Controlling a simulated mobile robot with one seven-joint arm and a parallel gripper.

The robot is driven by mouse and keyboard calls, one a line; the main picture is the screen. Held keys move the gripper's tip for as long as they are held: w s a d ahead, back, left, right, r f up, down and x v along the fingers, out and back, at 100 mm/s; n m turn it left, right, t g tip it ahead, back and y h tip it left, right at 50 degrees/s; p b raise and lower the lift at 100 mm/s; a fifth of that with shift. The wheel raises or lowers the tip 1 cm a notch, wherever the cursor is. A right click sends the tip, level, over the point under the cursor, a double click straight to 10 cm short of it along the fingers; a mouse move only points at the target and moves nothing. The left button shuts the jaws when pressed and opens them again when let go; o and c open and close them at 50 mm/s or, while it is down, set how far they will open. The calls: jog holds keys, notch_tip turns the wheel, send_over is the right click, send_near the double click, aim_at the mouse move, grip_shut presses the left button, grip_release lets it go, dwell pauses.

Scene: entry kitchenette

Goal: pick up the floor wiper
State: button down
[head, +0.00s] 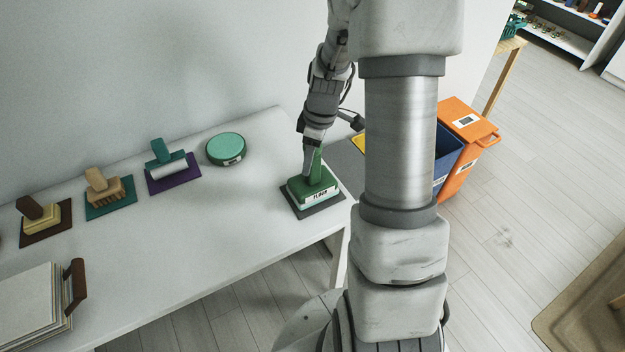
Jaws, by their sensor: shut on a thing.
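The floor wiper (322,191) is a green block with an upright green handle and a white label that seems to read "FLOOR". It is at the right end of the white table, on or just above a dark grey mat (325,206); I cannot tell whether it touches the mat. My gripper (310,168) points down at the wiper from above and is shut on its handle. The fingers and part of the arm hide some of the handle.
On the white table (215,215), a round green tin (226,149) stands left of the wiper. Further left are a teal-handled tool (166,160), a tan brush (103,187) and a brown-handled brush (40,217) on mats. Orange (468,130) and blue (447,152) bins stand right.

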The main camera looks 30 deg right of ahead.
dwell(0.3)
jog(key=shift+r, duration=0.5)
jog(key=r, duration=0.2)
jog(key=s+r, duration=0.1)
jog(key=r, duration=0.1)
jog(key=shift+d+p, duration=0.35)
jog(key=s+d+r, duration=0.4)
jog(key=s+r, duration=0.2)
jog(key=s, duration=0.3)
jog(key=shift+s+d+p, duration=0.2)
jog(key=shift+s+p, duration=0.05)
jog(key=shift+p, duration=0.05)
jog(key=c, duration=0.8)
grip_release()
jog(key=c, duration=0.7)
jog(key=shift+a+f, duration=0.1)
